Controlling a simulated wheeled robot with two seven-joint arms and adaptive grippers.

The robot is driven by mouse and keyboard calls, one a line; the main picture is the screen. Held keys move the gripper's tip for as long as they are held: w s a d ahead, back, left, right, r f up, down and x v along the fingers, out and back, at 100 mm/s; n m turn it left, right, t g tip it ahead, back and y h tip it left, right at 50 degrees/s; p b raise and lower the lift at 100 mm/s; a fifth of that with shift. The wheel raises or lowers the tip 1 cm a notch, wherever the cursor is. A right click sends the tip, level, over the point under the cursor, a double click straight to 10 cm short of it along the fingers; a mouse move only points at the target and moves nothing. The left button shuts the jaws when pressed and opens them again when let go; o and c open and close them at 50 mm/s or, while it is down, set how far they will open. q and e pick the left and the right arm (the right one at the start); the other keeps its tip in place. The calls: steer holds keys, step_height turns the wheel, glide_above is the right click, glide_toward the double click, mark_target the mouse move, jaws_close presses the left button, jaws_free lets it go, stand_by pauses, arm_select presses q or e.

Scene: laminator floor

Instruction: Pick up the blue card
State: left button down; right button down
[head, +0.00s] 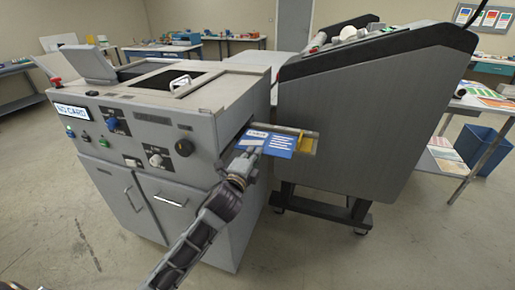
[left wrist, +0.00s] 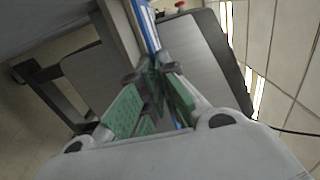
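The blue card (head: 280,142), with white print, juts out over a narrow ledge (head: 312,146) on the right side of the grey machine, in the head view. My left gripper (head: 249,153) is at the card's near left edge. In the left wrist view the card is a thin blue strip (left wrist: 151,30) seen edge-on. It runs down between the close-set fingertips of my left gripper (left wrist: 154,78), whose green pads lie on both sides of it. The gripper appears shut on the card; the exact contact is partly hidden by the fingers. My right gripper is not in view.
The grey machine (head: 150,140) has a small display reading "NO CARD" (head: 71,110). A dark grey sloped unit (head: 360,115) stands close on the right. A blue bin (head: 482,152) is beside a table at far right. The floor in front is clear.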

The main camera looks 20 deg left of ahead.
arm_select(q)
steer(key=shift+s+a, duration=0.1)
steer(key=shift+s, duration=2.8)
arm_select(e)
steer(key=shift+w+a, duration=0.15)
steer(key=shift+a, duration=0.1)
